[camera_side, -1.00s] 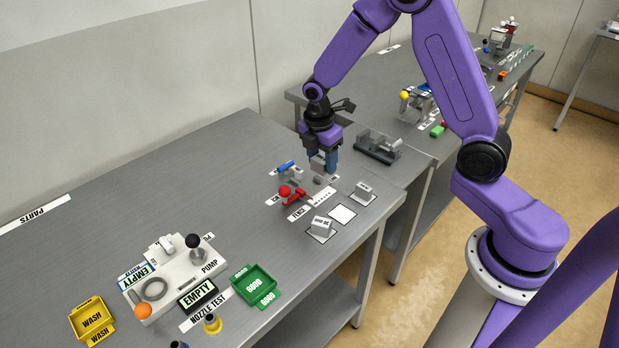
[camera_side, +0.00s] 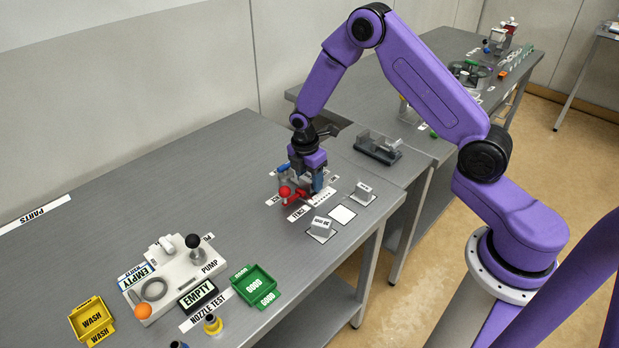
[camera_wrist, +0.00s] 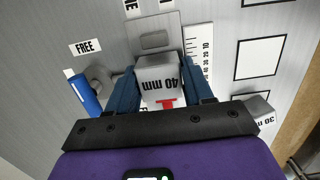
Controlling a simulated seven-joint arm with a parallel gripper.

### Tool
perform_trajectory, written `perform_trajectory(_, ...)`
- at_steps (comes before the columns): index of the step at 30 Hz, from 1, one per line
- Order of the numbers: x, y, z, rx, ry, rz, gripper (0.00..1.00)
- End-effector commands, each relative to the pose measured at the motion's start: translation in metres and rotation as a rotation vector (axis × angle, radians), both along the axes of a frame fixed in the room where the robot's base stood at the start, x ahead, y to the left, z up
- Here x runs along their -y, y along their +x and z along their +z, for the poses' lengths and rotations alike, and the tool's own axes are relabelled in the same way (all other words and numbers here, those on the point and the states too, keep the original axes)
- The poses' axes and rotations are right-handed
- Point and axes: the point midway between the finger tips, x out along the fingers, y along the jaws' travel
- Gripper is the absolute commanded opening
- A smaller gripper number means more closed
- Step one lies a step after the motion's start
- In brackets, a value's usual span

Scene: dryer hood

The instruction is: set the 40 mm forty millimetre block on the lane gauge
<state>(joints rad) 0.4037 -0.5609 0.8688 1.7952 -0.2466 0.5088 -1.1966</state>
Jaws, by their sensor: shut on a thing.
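The grey 40 mm block (camera_wrist: 158,76) is held between the two blue fingers of my gripper (camera_wrist: 160,85) in the wrist view, its label upside down. In the side view my gripper (camera_side: 307,183) is low at the lane gauge and mostly hides the block. The lane gauge has a grey bed (camera_wrist: 153,24), a blue-handled part (camera_wrist: 84,95), a red lever (camera_side: 292,192) and a white ruler strip (camera_wrist: 199,55). The block is beside the ruler, over the bed. I cannot tell whether it touches the bed.
A 30 mm block (camera_wrist: 260,108) sits on a pad near the table edge; it also shows in the side view (camera_side: 322,225). Another block (camera_side: 363,189) stands farther back. An empty outlined square (camera_side: 342,214) lies between them. A grey fixture (camera_side: 378,148) stands behind.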

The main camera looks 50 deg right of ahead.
Motion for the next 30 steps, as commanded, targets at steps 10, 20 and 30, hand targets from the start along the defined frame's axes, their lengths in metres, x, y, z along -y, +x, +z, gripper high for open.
perform_trajectory(10,0.0,0.0,-0.003,0.001,0.0,0.0,0.74)
perform_trajectory(20,0.0,0.0,-0.001,0.0,0.0,0.0,0.77)
perform_trajectory(30,-0.005,0.001,0.043,0.006,0.001,0.001,0.77)
